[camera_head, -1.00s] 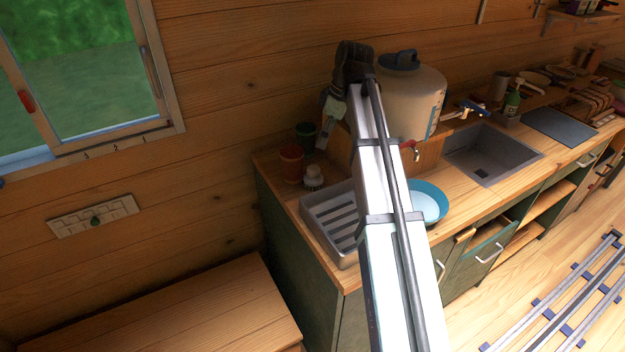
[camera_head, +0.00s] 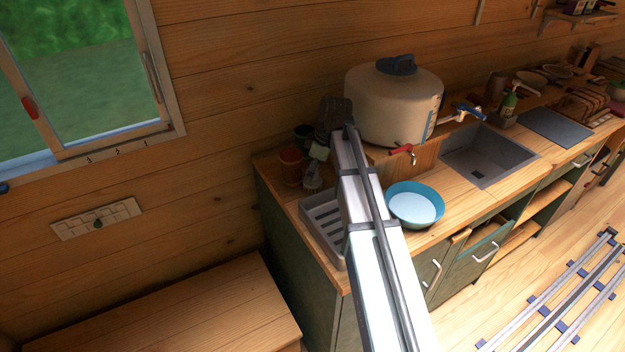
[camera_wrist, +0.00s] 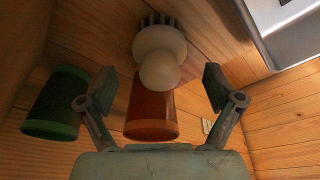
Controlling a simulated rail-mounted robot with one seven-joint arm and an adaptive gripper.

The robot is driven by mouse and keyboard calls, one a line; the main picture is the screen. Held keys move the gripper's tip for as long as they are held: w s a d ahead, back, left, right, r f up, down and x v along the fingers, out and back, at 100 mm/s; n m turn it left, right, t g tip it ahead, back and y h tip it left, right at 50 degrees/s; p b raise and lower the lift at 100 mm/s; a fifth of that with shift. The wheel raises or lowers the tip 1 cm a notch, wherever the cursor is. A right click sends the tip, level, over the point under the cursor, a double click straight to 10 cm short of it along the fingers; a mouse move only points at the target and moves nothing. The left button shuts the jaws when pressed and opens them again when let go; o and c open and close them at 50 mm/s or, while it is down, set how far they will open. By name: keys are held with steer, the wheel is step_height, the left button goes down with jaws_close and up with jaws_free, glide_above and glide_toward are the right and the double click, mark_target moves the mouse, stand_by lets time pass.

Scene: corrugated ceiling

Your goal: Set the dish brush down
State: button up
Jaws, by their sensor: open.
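The dish brush, with a round white knob and dark bristles, shows in the wrist view (camera_wrist: 160,55). It stands bristles down on the counter, in front of an orange cup (camera_wrist: 152,110). In the head view the brush (camera_head: 312,181) is small and partly covered by my gripper (camera_head: 319,158). In the wrist view my gripper (camera_wrist: 160,90) is open, with one finger on each side of the brush's knob and a gap on both sides. Nothing is held.
A green cup (camera_wrist: 52,105) stands beside the orange one. A ridged metal drainer (camera_head: 322,222) lies close by on the counter. A blue bowl (camera_head: 388,206), a large water container (camera_head: 385,100) with a tap, and a sink (camera_head: 485,158) are further right.

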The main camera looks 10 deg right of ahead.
steer(key=shift+p+x, duration=0.4)
steer(key=shift+x, duration=1.3)
steer(key=shift+s, duration=0.1)
steer(key=c, duration=1.4)
steer(key=shift+o, duration=0.2)
steer(key=shift+r, duration=0.1)
step_height(320, 180, up, 20)
steer(key=b, duration=0.3)
